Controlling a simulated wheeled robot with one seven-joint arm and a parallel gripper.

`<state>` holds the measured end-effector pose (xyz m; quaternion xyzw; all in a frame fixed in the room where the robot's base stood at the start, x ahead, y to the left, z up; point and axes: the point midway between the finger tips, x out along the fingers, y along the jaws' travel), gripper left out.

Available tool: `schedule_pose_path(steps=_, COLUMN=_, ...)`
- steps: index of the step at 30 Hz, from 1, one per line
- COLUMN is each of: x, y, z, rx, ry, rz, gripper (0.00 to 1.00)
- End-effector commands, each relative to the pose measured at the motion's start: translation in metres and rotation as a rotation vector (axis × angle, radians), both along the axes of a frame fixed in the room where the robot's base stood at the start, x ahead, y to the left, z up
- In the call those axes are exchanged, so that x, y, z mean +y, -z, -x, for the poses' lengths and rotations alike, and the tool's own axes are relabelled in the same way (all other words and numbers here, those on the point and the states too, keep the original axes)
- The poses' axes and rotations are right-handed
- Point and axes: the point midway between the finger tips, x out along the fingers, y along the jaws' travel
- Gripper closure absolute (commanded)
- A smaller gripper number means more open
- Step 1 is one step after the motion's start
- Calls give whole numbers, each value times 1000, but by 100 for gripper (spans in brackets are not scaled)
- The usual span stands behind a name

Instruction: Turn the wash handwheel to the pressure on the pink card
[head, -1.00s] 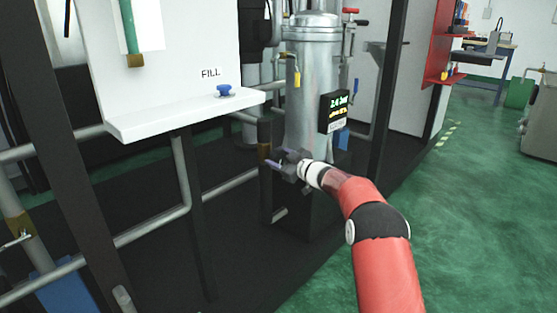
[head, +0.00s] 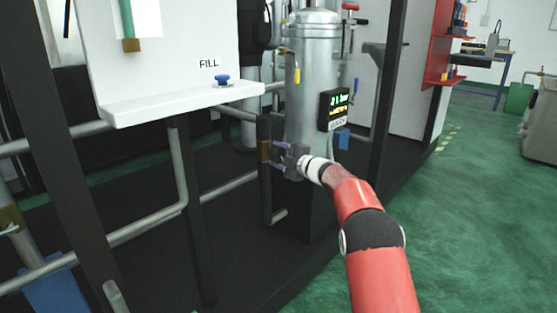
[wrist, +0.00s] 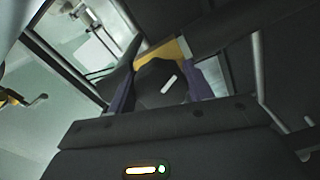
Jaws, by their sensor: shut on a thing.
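Yellow metal shows behind the knob. In the head view the gripper and pipe mostly hide the handwheel. A black display (head: 334,109) on the vessel shows green digits with "bar", too blurred to read surely, and a yellow line below. No pink card is visible.
The steel vessel (head: 313,60) stands just behind my gripper. A white panel with a FILL label and blue knob (head: 222,80) juts out at the left, above dark frame posts and grey pipes. Green floor (head: 470,210) is clear at the right.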

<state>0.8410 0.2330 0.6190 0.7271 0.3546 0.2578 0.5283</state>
Motion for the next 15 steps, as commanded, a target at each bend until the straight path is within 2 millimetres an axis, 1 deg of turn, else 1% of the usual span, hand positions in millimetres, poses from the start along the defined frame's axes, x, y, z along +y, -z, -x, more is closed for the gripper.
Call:
schedule_pose_path(steps=1, x=1, y=3, z=0, rx=-20, ry=-2, rz=18, gripper=72)
schedule_pose_path(steps=6, x=0, y=3, z=0, rx=-78, ry=-2, rz=64, gripper=72)
schedule_pose_path(steps=15, x=0, y=2, z=0, rx=-121, ry=-3, rz=97, gripper=72)
